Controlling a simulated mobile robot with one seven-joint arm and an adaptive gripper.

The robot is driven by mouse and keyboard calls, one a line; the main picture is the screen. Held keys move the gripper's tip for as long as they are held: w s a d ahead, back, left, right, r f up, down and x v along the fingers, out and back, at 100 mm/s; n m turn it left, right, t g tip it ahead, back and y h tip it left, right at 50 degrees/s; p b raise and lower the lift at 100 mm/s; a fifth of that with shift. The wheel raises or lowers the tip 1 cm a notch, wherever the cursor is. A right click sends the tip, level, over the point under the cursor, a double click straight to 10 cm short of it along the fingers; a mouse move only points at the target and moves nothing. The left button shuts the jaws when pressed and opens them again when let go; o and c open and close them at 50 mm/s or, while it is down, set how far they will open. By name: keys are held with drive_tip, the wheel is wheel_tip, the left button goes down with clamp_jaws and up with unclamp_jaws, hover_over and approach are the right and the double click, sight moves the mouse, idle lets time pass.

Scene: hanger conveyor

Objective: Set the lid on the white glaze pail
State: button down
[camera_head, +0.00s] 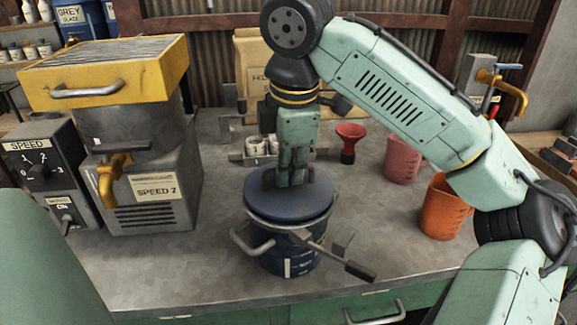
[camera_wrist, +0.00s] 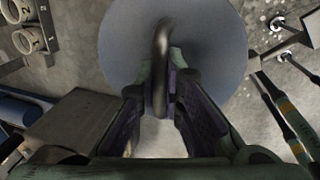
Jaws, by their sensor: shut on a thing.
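The round blue-grey lid (camera_head: 262,203) is level over a dark blue pail (camera_head: 290,262) near the front of the bench. I cannot tell whether it touches the pail's rim. The pail has a side handle, a metal band and a lever with a dark grip; its label is not readable. My gripper (camera_head: 290,180) points down and is shut on the lid's bar handle. The wrist view shows the handle (camera_wrist: 161,45) between the fingers and the lid (camera_wrist: 215,45) beneath. The pail's inside is hidden.
A mixer machine (camera_head: 150,190) with a yellow top stands left, beside a speed control box (camera_head: 45,170). Orange (camera_head: 442,208) and pink (camera_head: 403,158) jugs stand right. A red funnel (camera_head: 350,135) and small jars (camera_head: 257,146) are behind. Bare bench lies front left and front right.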

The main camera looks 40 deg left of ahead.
sight(292, 193)
drive_tip(key=shift+f, duration=0.45)
idle(0.7)
drive_tip(key=c, duration=1.9)
unclamp_jaws()
drive_tip(key=shift+c, duration=0.2)
drive_tip(key=shift+o, duration=0.3)
drive_tip(key=o, duration=0.5)
drive_tip(key=r, duration=0.4)
drive_tip(key=s+d+r, duration=0.1)
drive_tip(key=r, duration=0.2)
drive_tip(key=d+r, duration=0.1)
drive_tip(key=r, duration=0.3)
drive_tip(key=shift+s+r, duration=0.2)
drive_tip(key=shift+r, duration=0.15)
